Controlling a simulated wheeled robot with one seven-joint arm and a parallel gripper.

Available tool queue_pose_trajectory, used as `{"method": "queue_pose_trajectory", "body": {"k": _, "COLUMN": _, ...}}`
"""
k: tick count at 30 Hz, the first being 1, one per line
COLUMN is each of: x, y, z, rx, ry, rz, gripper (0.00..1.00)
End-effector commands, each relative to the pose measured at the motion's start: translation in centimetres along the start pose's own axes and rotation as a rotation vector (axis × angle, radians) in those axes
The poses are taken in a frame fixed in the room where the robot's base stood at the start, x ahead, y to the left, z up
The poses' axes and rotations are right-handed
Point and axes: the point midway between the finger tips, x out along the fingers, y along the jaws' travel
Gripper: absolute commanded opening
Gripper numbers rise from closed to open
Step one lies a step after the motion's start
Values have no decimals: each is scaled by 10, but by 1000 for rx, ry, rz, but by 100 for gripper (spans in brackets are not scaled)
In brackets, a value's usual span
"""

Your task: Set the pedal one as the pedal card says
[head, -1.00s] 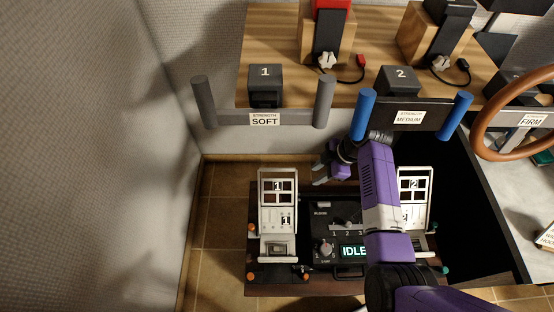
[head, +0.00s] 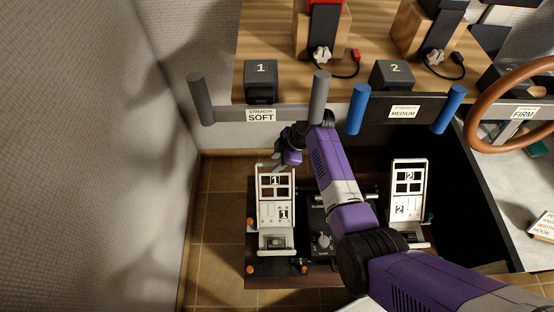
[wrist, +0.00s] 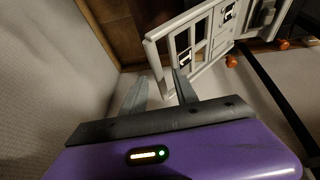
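Pedal one (head: 277,214), a white upright pedal plate with windows and "1" labels, stands on the left of the dark pedal base (head: 262,269). Its frame also shows in the wrist view (wrist: 163,68). My gripper (head: 281,163) is just above the top edge of pedal one in the head view. In the wrist view its two fingers (wrist: 157,88) are apart with nothing between them, and the right finger is close to the pedal's top frame; I cannot tell whether they touch. A pedal card is not readable in view.
Pedal two (head: 408,205) stands to the right. Above are the soft yoke (head: 260,116), the medium yoke (head: 403,112) and a brown wheel (head: 480,130). Floor is clear at left.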

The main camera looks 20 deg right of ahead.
Motion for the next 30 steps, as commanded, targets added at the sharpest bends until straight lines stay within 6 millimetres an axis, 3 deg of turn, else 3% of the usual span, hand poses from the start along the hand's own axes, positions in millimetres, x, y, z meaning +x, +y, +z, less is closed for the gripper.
{"method": "queue_pose_trajectory", "body": {"k": 9, "x": 2, "y": 0, "z": 0, "rx": -1, "ry": 0, "rz": 2, "gripper": 35}}
{"method": "queue_pose_trajectory", "body": {"k": 15, "x": 2, "y": 0, "z": 0, "rx": -1, "ry": 0, "rz": 2, "gripper": 0}}
{"method": "queue_pose_trajectory", "body": {"k": 30, "x": 2, "y": 0, "z": 0, "rx": 0, "ry": 0, "rz": 1, "gripper": 0}}
